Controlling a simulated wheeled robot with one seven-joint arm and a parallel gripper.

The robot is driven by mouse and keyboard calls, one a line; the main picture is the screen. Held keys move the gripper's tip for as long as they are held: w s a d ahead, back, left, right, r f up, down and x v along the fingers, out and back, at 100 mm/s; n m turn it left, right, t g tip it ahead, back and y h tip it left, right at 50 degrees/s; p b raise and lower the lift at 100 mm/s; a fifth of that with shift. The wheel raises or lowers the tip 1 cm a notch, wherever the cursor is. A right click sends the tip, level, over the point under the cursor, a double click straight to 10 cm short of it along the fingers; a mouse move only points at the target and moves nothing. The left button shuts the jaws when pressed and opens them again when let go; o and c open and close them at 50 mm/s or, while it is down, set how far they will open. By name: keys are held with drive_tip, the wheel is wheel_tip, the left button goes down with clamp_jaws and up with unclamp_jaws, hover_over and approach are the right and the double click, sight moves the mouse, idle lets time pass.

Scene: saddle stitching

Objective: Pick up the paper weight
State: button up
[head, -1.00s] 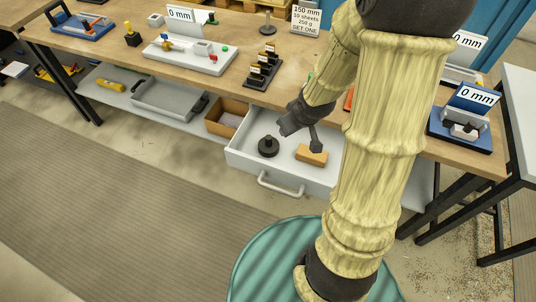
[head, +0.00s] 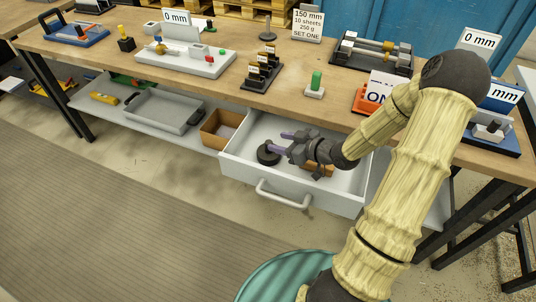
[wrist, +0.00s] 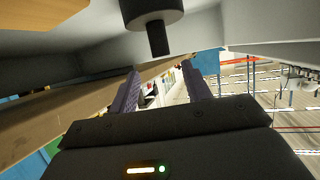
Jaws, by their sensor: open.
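The paper weight looks to be the dark round disc with a knob (head: 267,155), standing in the open white drawer (head: 235,158). In the wrist view, which looks upside down, the dark weight (wrist: 151,8) is at the top edge, its knob pointing down the picture. My gripper (head: 282,142) is over the drawer, lying nearly level, its two purple fingers spread and pointing left close to the weight. In the wrist view the fingertips (wrist: 161,70) are apart with nothing between them; the knob appears beyond that gap. Whether a finger touches the weight cannot be told.
A tan block (head: 322,172) lies in the drawer, partly hidden by my gripper. The drawer's handle (head: 282,196) faces front. A brown open box (head: 222,128) is left of the drawer. The workbench top (head: 225,87) with several fixtures overhangs behind.

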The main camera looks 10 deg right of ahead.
sight(269, 142)
drive_tip(key=shift+x, duration=1.2)
drive_tip(key=shift+f, duration=0.1)
drive_tip(key=b+x, duration=0.1)
drive_tip(key=x, duration=0.1)
drive_tip(key=b+x, duration=0.1)
drive_tip(key=x, duration=0.2)
drive_tip(key=shift+s+a+f, duration=0.1)
drive_tip(key=shift+s+f, duration=0.05)
drive_tip(key=shift+f, duration=0.3)
drive_tip(key=shift+r, duration=0.1)
clamp_jaws()
